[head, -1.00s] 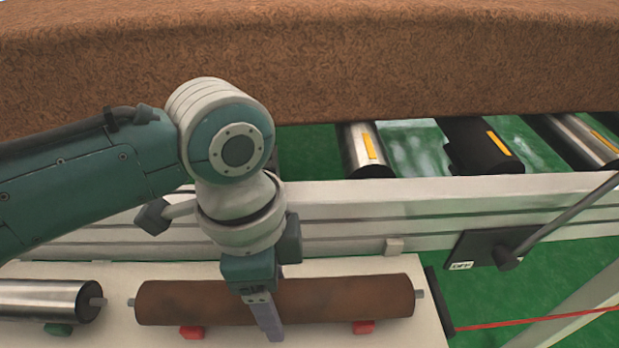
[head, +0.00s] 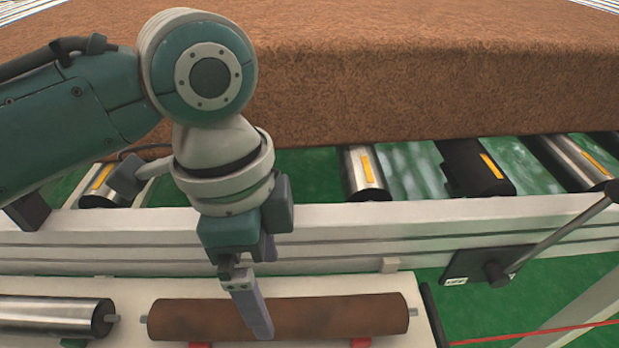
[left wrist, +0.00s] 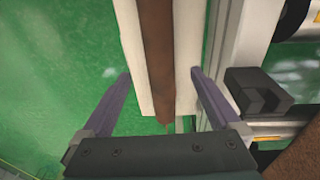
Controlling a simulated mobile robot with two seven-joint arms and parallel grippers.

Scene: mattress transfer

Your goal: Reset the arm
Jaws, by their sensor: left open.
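My left arm comes in from the left in the head view, and its gripper (head: 252,308) points down in front of the brown roller (head: 310,318). The brown roller lies on the white shelf (head: 133,288) below the conveyor. In the left wrist view the two purple fingers of the left gripper (left wrist: 160,88) are spread wide, with the brown roller (left wrist: 156,50) and white shelf (left wrist: 185,60) seen between and beyond them. Nothing is held between the fingers. My right gripper is in neither view.
A large brown mattress (head: 420,90) rests on the conveyor rollers (head: 365,175) behind the pale rail (head: 350,230). A lever on a black plate (head: 490,264) marked OFF sits on the rail at right. A silver roller (head: 50,315) lies at lower left. The floor is green.

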